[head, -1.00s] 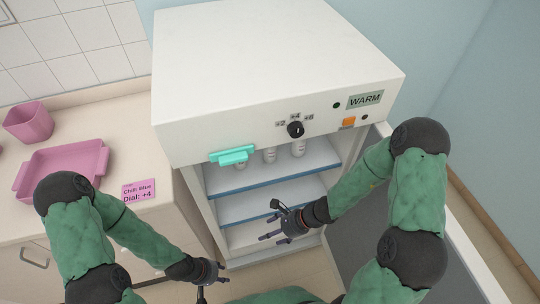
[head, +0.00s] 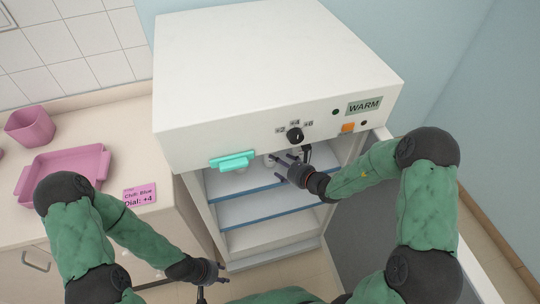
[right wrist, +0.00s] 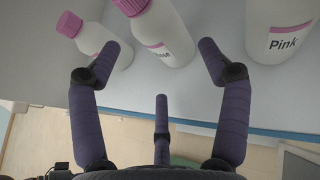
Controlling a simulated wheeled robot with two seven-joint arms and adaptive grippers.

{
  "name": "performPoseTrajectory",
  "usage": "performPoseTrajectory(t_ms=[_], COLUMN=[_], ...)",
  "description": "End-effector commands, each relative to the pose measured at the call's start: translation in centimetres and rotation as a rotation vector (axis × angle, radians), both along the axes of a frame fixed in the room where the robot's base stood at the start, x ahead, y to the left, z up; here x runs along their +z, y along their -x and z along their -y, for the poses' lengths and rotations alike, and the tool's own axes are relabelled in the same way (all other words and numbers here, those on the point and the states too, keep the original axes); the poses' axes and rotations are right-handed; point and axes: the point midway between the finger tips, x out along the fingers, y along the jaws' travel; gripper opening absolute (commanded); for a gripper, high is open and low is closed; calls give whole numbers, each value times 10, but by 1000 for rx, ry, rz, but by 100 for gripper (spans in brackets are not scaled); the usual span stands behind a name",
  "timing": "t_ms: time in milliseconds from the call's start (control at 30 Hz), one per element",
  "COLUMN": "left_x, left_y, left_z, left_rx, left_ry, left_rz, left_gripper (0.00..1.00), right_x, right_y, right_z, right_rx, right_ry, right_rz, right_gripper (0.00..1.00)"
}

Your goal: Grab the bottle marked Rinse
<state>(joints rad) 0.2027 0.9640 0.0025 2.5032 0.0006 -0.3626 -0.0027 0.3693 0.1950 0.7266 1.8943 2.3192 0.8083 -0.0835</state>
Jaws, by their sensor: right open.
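In the right wrist view a white bottle with a pink cap (right wrist: 167,42) stands in the middle, its label partly hidden, with only letters like "se" readable. A smaller pink-capped bottle (right wrist: 105,42) is to its left, and a bottle marked Pink (right wrist: 272,35) is to its right. My right gripper (right wrist: 160,62) is open and empty, its fingers spread in front of the middle bottle. In the head view my right gripper (head: 284,166) is at the cabinet's top shelf and partly hides the bottles. My left gripper (head: 214,275) is open and empty, low in front of the cabinet.
The white cabinet (head: 265,70) has a dial (head: 295,135), a WARM label and an open door at right. A pink tray (head: 62,172) and pink cup (head: 30,124) stand on the left counter. The lower shelves look empty.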

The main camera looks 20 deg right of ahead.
Motion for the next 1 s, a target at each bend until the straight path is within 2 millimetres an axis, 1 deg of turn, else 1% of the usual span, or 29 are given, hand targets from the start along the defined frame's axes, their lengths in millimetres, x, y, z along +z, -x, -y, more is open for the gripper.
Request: performPoseTrajectory(t_ms=[167,333,500,767,800,867,900,967,1000], left_x=[-5,-16,-20,-19,-19,-19,-19,-19,-19], left_y=[0,0,0,0,0,0,0,0,0], left_z=[0,0,0,0,0,0,0,0,0], left_rx=[0,0,0,0,0,0,0,0,0], left_ry=[0,0,0,0,0,0,0,0,0], left_rz=[0,0,0,0,0,0,0,0,0], left_gripper=[40,40,40,40,40,40,40,40,40], right_x=[-5,-17,-22,-22,-22,-22,-22,-22,-22], right_y=[-9,-28,-43,-45,-45,-45,-45,-45,-45], right_z=[-5,-17,-23,-24,-24,-24,-24,-24,-24], right_rx=[1,4,1,0,0,0,0,0,1], right_ry=[0,1,0,1,1,1,1,1,0], right_rz=[1,0,1,0,0,0,0,0,0], right_gripper=[77,77,77,77,74,57,46,31,31])
